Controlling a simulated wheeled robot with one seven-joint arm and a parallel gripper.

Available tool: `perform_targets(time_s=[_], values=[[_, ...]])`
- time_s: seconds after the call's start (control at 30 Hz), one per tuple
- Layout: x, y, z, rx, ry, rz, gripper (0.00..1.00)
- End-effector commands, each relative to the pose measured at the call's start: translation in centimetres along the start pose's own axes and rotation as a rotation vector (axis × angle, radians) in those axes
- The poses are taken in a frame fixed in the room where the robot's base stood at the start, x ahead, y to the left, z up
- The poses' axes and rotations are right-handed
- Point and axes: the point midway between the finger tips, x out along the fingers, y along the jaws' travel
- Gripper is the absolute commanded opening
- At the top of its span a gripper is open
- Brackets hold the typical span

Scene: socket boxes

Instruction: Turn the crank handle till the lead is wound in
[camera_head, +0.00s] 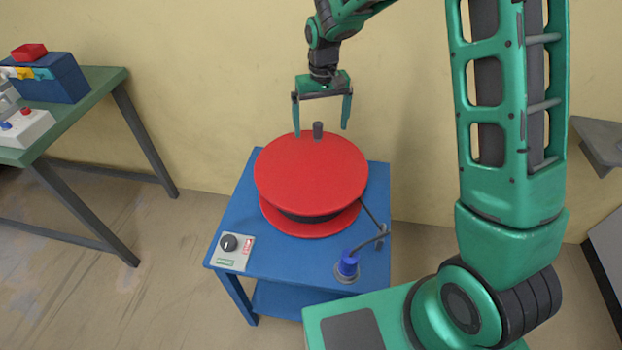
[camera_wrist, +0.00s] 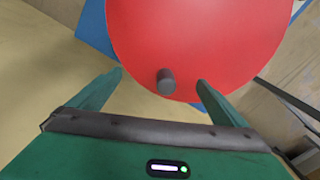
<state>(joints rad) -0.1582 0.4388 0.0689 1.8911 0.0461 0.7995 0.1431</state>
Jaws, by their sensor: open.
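A red reel (camera_head: 310,170) lies flat on a blue table (camera_head: 225,285). A dark grey upright crank handle (camera_head: 318,130) stands near the far edge of its top disc; it also shows in the wrist view (camera_wrist: 166,82). A black lead (camera_head: 372,216) runs from the reel's right side, and a blue plug (camera_head: 347,264) stands at the table's front right. My gripper (camera_head: 321,130) is open, pointing down, with its fingers on either side of the handle and apart from it. In the wrist view (camera_wrist: 161,78) the handle lies between the fingertips, nearer the right one.
A control box with a black knob (camera_head: 229,243) sits at the table's front left. A green table (camera_head: 85,95) at the left bears a blue box (camera_head: 60,80) and a white box (camera_head: 25,128). The wall (camera_head: 215,80) is close behind the reel.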

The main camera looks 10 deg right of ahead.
Motion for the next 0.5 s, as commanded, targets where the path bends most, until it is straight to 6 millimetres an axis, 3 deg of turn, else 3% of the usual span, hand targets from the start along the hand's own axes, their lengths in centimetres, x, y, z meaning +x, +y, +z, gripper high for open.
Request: perform_targets(time_s=[0.5], values=[[-4.5, 0.0, 0.0, 0.000, 0.001, 0.000, 0.97]])
